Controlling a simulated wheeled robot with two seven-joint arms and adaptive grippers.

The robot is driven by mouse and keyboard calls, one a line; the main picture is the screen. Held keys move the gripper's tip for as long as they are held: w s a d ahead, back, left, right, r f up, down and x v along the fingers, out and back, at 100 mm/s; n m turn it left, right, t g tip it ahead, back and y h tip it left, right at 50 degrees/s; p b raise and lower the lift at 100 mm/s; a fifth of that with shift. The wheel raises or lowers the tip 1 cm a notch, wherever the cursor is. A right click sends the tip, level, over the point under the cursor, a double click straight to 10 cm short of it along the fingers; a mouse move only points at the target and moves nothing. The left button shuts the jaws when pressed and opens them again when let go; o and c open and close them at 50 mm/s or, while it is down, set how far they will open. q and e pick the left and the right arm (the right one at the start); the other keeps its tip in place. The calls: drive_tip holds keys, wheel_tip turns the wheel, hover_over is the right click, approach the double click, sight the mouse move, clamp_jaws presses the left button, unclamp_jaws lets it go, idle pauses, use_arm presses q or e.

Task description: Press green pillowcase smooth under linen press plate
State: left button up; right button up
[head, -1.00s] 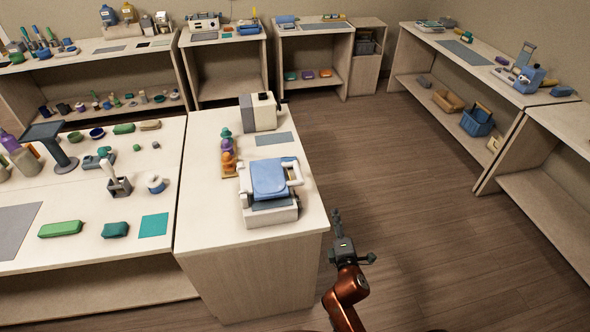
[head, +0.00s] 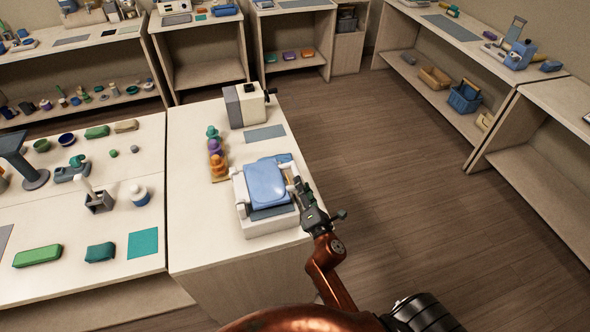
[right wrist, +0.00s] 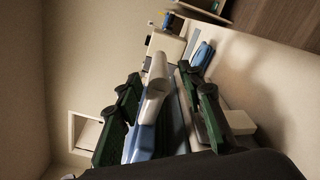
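The linen press (head: 268,228) has a white base and a blue plate (head: 266,183); it stands on the near end of the middle counter. A grey-blue pad shows at the plate's front edge. My right gripper (head: 302,192) is at the press's right side, by its pale handle. In the right wrist view the handle (right wrist: 157,75) lies between the two parted dark green fingers, with a gap visible on its right. A flat teal-green square cloth (head: 143,243) lies on the left table; I cannot tell if it is the pillowcase. My left gripper is not in view.
Several coloured figures (head: 216,155) stand just left of the press. A cream box-shaped device (head: 246,104) and a grey mat (head: 264,133) are behind it. A green block (head: 38,256) and a teal bundle (head: 100,252) lie on the left table. Open floor is at right.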

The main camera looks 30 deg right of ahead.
sight(297, 172)
drive_tip(key=x, duration=0.6)
drive_tip(key=shift+w+d, duration=0.1)
drive_tip(key=shift+w, duration=0.25)
drive_tip(key=shift+c, duration=0.3)
clamp_jaws()
